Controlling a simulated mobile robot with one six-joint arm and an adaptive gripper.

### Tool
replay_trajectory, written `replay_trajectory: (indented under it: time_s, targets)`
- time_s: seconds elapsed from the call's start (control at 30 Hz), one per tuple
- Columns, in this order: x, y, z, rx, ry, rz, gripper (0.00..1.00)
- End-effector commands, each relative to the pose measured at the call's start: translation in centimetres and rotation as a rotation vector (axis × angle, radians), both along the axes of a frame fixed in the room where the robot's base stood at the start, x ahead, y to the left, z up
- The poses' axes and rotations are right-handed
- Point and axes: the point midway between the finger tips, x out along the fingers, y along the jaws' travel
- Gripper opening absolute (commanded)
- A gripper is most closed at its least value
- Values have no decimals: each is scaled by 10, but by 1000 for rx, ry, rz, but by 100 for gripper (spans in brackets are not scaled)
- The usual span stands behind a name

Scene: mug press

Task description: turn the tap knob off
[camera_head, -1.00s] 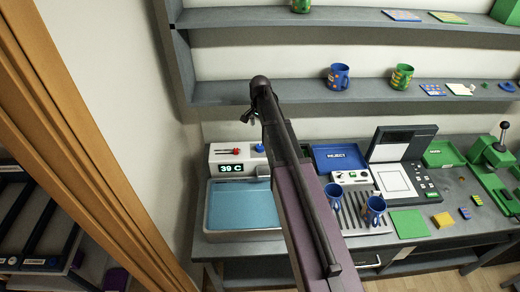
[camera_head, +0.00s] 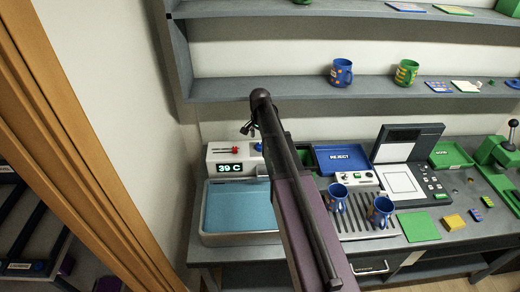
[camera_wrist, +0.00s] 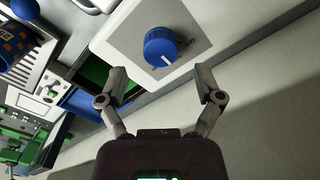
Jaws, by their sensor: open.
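The tap knob (camera_wrist: 166,47) is a round blue dial with a white pointer line, on a pale panel in the wrist view. In the head view, a bit of the blue knob (camera_head: 258,147) shows beside my arm, on top of the white tap unit (camera_head: 219,157). The unit's display reads 39 C. My gripper (camera_wrist: 160,78) is open and empty. Its two fingers point toward the panel on either side of and short of the knob, apart from it. In the head view my gripper (camera_head: 249,129) is small and dark, above the unit.
A basin of blue water (camera_head: 239,208) lies in front. Two blue mugs (camera_head: 337,197) stand on a slatted tray to the right. A shelf with mugs (camera_head: 341,73) runs above; the wall is close behind.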

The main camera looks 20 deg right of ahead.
Motion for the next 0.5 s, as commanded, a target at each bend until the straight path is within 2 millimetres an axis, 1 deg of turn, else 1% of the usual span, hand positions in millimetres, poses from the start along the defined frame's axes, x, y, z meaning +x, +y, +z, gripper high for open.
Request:
replay_trajectory:
  time_s: [0.03, 0.2, 0.5]
  targets:
    - [0, 0, -8, 0, 0, 0, 85]
    - [0, 0, -21, 0, 0, 0, 85]
    - [0, 0, -36, 0, 0, 0, 85]
